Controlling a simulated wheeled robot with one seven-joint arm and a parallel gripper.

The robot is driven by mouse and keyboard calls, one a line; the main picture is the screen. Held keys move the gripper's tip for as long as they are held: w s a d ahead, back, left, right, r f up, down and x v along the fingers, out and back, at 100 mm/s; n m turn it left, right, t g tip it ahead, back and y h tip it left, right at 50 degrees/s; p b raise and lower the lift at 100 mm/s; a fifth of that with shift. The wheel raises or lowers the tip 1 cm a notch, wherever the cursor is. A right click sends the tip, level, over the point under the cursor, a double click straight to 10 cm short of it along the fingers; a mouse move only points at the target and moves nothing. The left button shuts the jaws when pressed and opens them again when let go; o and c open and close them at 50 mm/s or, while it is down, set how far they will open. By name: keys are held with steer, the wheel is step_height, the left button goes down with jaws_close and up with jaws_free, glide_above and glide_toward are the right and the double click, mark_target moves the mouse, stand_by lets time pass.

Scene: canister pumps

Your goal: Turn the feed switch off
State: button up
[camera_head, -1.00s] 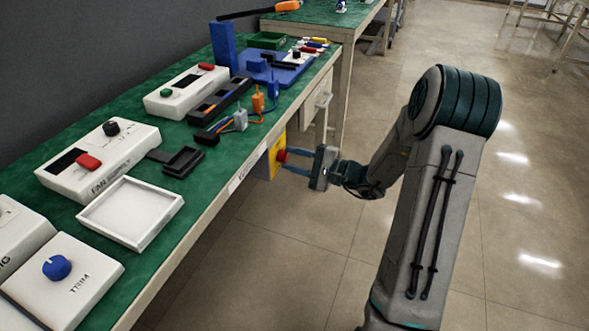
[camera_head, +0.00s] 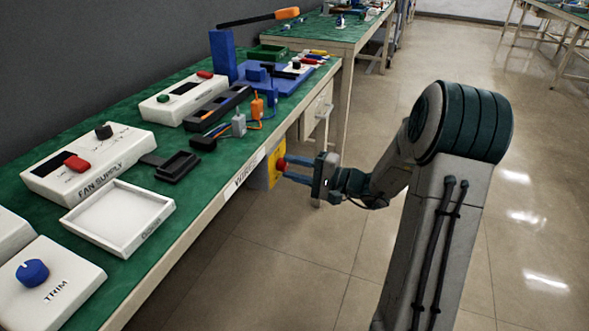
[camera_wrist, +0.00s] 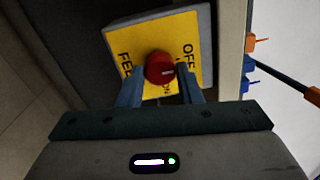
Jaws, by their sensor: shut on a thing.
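The feed switch is a red round knob (camera_wrist: 158,67) on a yellow plate (camera_wrist: 128,44) with black lettering. The plate is on a grey box (camera_wrist: 208,25), and its FEED, OFF and ON labels look sideways or tilted in the wrist view. In the head view the yellow plate (camera_head: 278,155) faces out from the bench's front side, below the top edge. My gripper (camera_wrist: 160,73) has its two blue fingers on either side of the knob and is shut on it. A small pale mark shows on the knob; its exact setting is unclear.
The green-topped bench (camera_head: 130,262) holds a fan supply box (camera_head: 115,178), a trim box (camera_head: 75,290), a white tray (camera_head: 150,205) and several small parts. A drawer unit (camera_head: 315,110) stands beyond the switch. The floor to the right is clear.

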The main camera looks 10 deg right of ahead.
steer(key=o, duration=1)
steer(key=p+v, duration=0.3)
steer(key=v, duration=1.1)
steer(key=shift+a, duration=0.1)
